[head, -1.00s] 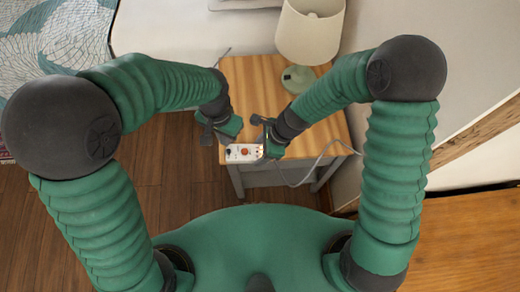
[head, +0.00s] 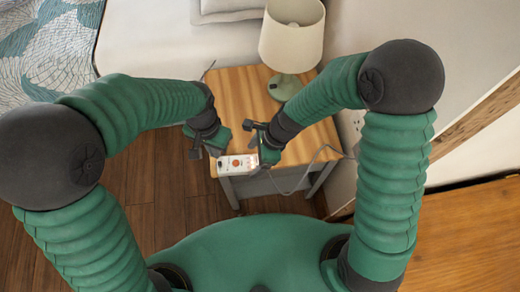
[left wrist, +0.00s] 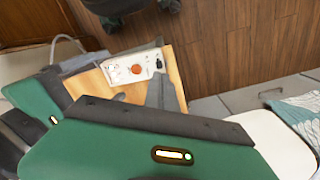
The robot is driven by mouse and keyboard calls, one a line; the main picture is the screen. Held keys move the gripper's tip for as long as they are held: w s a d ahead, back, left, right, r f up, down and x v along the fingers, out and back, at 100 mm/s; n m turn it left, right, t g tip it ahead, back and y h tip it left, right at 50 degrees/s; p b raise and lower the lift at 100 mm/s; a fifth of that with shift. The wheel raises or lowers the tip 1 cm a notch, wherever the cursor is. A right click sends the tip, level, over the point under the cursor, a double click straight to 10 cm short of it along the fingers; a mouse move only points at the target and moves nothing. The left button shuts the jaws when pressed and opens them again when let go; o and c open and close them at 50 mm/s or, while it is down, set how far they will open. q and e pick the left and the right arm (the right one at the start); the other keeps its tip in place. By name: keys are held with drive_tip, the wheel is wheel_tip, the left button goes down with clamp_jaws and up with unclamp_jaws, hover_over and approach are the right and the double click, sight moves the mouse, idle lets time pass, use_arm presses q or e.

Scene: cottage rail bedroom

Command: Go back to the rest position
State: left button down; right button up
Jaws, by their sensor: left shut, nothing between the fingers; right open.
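A white power strip or control box (head: 238,165) with an orange-red round button lies at the front edge of the wooden nightstand (head: 235,95). It also shows in the left wrist view (left wrist: 135,69). A grey cable runs from its right side towards the wall. My left gripper (head: 207,150) is shut and empty, just left of the box and apart from it. My right gripper (head: 257,145) is open, close to the box's right end. I cannot tell whether it touches the box. Both arms reach forward over the floor to the nightstand.
A lamp (head: 291,33) with a cream shade and green base stands at the back of the nightstand. A bed (head: 150,45) with a patterned cover is at the back left. A wooden surface (head: 460,240) lies at the right. Wooden floor (head: 150,190) shows at the left front.

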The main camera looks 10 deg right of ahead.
drive_tip(key=v, duration=0.9)
use_arm(q)
drive_tip(key=s+a+r+n+t, duration=0.1)
drive_tip(key=s+a+n, duration=0.2)
drive_tip(key=a, duration=0.3)
drive_tip(key=s+a+r+n+t, duration=0.1)
drive_tip(key=s+a+n, duration=0.15)
drive_tip(key=a, duration=0.35)
use_arm(e)
drive_tip(key=s+d+n+t+h, duration=0.2)
drive_tip(key=s+d+n+h, duration=0.2)
drive_tip(key=d+n, duration=1)
use_arm(q)
wheel_tip(320, 180, up, 18)
drive_tip(key=p, duration=1.8)
drive_tip(key=shift+a+t, duration=0.3)
drive_tip(key=shift+a, duration=0.05)
use_arm(e)
wheel_tip(320, 180, up, 19)
drive_tip(key=a+n, duration=0.1)
drive_tip(key=n, duration=0.3)
drive_tip(key=shift+s+a+n+h, duration=0.2)
drive_tip(key=shift+a+n+h, duration=0.1)
drive_tip(key=shift+a+n, duration=0.1)
use_arm(q)
drive_tip(key=shift+n, duration=0.25)
